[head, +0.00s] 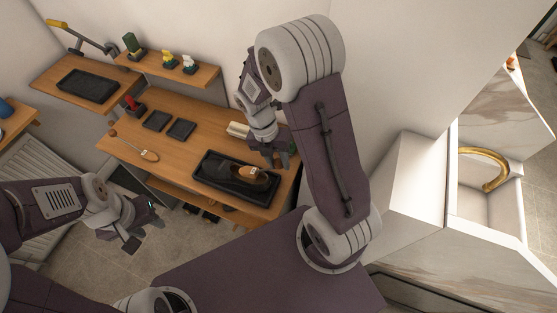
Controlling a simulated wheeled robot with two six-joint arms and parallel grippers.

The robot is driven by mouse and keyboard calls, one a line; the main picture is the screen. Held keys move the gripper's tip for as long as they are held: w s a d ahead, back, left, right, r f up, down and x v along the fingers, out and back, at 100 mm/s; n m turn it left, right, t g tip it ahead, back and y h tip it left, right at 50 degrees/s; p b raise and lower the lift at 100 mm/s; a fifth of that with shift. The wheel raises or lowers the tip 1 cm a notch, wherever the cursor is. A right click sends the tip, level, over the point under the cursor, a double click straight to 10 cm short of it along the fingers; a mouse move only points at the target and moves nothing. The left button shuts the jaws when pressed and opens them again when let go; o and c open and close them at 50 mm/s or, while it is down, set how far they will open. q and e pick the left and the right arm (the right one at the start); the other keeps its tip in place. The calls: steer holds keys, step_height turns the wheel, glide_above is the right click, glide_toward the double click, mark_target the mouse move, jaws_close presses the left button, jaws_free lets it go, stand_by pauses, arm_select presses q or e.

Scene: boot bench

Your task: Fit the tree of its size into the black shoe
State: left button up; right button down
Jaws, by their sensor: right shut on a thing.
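The black shoe (225,170) lies in a black tray (208,184) at the right end of the wooden bench. A wooden shoe tree (252,172) shows at the shoe's opening; how deep it sits cannot be told. My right gripper (277,158) is low over the tray's right end, shut, apparently on the tree's hidden end. A second wooden shoe tree (140,151) with a round knob lies on the left part of the bench. My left gripper (143,237) is over the floor in front of the bench, apparently open and empty.
Two small black trays (181,129) and a red item on a dark base (134,106) stand on the bench (180,158). A wall shelf (185,78) holds several small items. A black tray (88,86) lies on the left shelf. A pale block (238,130) is near my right wrist.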

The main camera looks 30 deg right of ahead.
steer(key=shift+f+b, duration=1.1)
steer(key=shift+f, duration=0.85)
steer(key=f, duration=0.1)
steer(key=b, duration=0.1)
steer(key=f+b, duration=0.1)
steer(key=shift+w+a+f+t+y, duration=0.3)
steer(key=shift+w+a+t+y, duration=0.05)
steer(key=shift+w+t+y, duration=0.05)
steer(key=shift+f, duration=0.15)
stand_by(0.5)
steer(key=shift+w+a+f+t+y+b, duration=0.35)
steer(key=shift+w+a+f+b, duration=0.2)
steer(key=shift+f+b, duration=0.2)
steer(key=shift+w+f, duration=0.1)
steer(key=shift+w, duration=0.05)
stand_by(0.3)
